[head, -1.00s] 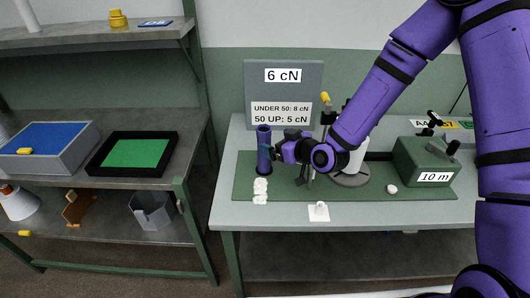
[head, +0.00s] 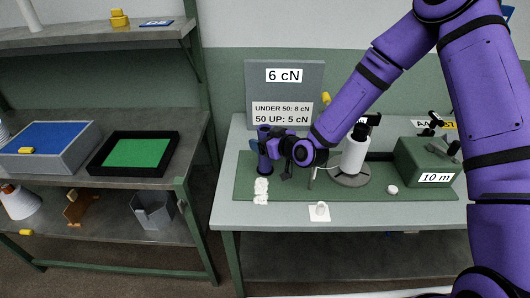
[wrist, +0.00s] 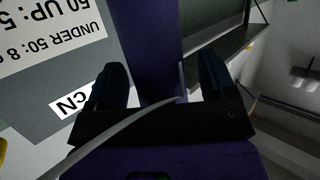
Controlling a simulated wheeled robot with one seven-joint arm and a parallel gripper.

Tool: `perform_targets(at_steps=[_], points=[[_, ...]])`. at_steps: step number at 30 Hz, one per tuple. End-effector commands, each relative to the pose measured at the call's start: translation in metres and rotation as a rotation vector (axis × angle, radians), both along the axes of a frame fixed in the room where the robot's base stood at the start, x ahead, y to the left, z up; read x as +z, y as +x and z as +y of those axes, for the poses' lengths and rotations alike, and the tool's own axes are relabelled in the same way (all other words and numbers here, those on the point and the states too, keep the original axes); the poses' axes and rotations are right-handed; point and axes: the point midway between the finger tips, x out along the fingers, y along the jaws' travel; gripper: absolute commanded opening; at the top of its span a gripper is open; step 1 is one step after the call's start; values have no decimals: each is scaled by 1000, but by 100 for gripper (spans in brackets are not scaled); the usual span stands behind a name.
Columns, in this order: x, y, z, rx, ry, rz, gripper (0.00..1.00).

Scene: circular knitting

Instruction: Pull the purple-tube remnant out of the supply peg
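The purple tube (head: 265,165) stands upright at the left of the green mat on the table. The supply peg cannot be told apart from it and seems hidden by the tube. My gripper (head: 263,143) is at the tube's upper part, coming from the right, with a dark finger showing on its left side. In the wrist view the tube (wrist: 148,40) runs between the two fingers of my gripper (wrist: 160,75). The left finger overlaps the tube's edge, and a gap shows between the tube and the right finger. The gripper looks open around the tube.
A grey sign (head: 284,85) stands just behind the tube. White pieces (head: 261,190) lie in front of it. A white cone (head: 355,155) on a round base and a green "10 m" box (head: 428,162) stand to the right. A shelf with a green-lined tray (head: 137,153) is left.

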Motion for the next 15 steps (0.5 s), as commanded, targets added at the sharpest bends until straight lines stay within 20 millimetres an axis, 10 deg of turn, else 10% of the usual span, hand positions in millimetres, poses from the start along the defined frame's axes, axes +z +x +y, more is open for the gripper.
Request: perform_targets(at_steps=[4, 15], points=[[0, 0, 0, 0, 0, 0, 39], [5, 0, 0, 0, 0, -1, 39]])
